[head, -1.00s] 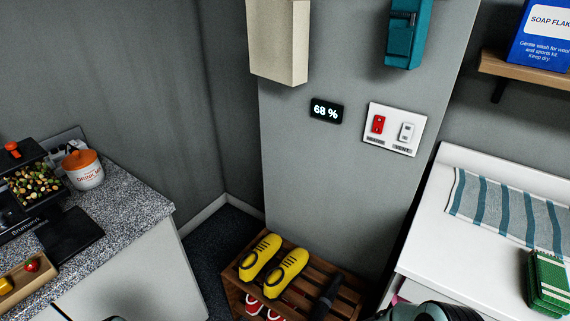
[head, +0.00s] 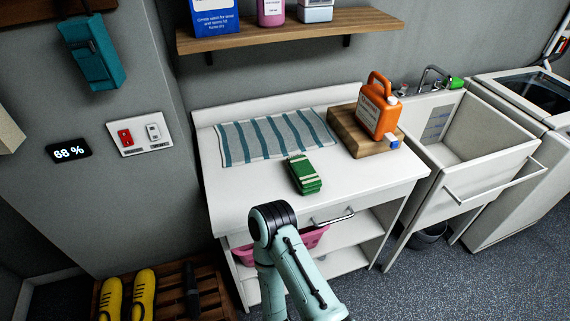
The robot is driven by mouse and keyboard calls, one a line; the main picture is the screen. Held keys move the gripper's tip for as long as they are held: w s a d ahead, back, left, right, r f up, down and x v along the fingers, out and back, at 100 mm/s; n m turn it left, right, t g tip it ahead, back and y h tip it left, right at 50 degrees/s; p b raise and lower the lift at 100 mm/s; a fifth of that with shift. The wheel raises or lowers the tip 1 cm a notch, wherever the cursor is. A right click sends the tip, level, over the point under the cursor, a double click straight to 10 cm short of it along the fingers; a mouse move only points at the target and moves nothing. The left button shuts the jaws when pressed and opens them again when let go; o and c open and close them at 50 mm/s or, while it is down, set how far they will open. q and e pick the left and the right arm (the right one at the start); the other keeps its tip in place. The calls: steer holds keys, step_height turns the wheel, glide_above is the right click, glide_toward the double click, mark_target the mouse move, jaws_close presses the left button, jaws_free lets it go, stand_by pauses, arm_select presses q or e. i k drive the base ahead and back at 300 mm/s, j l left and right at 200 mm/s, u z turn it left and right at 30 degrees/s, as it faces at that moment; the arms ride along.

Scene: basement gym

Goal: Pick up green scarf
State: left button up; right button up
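The green scarf (head: 305,175) lies folded in a small striped bundle on the white counter, near the middle of its top. It is green with pale stripes, and its near edge is close to the counter's front. Neither gripper shows in the head view. A pale green link of one of my arms rises from the bottom, in front of the counter, and is apart from the scarf in the picture.
A striped towel (head: 275,137) lies behind the scarf. An orange jug (head: 378,108) stands on a wooden block (head: 350,134) to the right. A sink (head: 480,130) is further right. A shelf (head: 350,22) hangs above. A pink basket (head: 305,240) sits below the counter.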

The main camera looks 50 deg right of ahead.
mark_target(308, 180)
steer(key=z, duration=2)
